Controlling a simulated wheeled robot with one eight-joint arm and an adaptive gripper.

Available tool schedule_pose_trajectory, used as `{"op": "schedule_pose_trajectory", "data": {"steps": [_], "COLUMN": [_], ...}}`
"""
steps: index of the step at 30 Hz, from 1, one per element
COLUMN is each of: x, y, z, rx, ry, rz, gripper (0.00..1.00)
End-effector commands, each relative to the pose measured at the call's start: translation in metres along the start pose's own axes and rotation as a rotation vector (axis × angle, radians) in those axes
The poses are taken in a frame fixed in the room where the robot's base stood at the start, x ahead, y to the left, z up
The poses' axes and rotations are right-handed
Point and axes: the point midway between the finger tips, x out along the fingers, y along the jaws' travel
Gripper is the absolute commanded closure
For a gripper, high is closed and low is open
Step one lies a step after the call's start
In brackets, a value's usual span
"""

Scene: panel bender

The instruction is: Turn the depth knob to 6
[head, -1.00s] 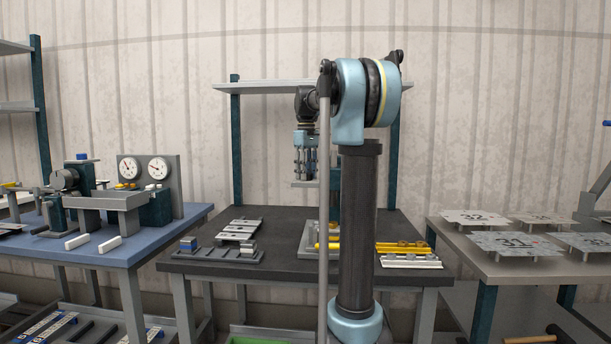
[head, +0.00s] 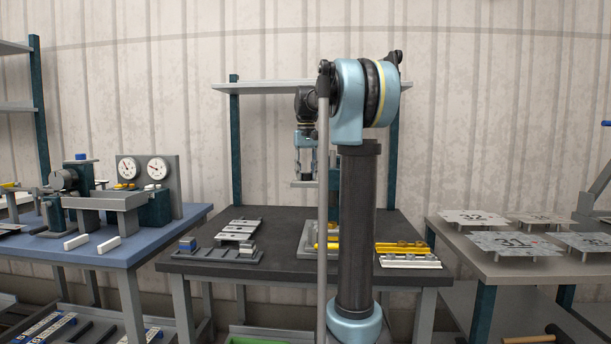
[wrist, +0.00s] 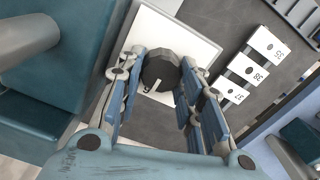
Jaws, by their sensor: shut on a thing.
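The depth knob (wrist: 160,70) is a dark round knob with a short white pointer mark, seen from above in the wrist view. It sits on a pale square plate (wrist: 150,28). My gripper (wrist: 160,82) has its blue-padded fingers on both sides of the knob and is shut on it. In the head view my gripper (head: 305,168) points down over a small grey platform (head: 301,184) above the dark middle table. The knob is too small to make out there.
White numbered plates (wrist: 248,68) lie beside the knob plate in the wrist view. A teal block (wrist: 45,60) stands close on the left. In the head view, grey and yellow parts cover the dark table (head: 290,265), and a shelf (head: 270,87) runs behind my arm.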

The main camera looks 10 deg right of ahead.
Motion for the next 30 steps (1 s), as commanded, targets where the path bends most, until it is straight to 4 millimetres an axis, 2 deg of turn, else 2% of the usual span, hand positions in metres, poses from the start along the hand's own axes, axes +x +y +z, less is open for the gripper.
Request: {"op": "schedule_pose_trajectory", "data": {"steps": [12, 13, 15, 16, 26, 30], "x": [-0.0004, -0.0004, -0.0004, -0.0003, -0.0008, -0.0090], "y": [0.0002, 0.0002, 0.0002, 0.0002, 0.0000, 0.0000], "z": [-0.0017, -0.0017, -0.0014, -0.0012, -0.0004, -0.0005], "rx": [0.008, 0.008, 0.007, 0.007, 0.007, 0.007], "ry": [0.004, 0.004, 0.003, 0.003, 0.001, 0.001], "rz": [0.000, 0.000, 0.000, 0.000, 0.000, 0.000], "gripper": [0.90, 0.64, 0.48, 0.46, 0.46, 0.46]}}
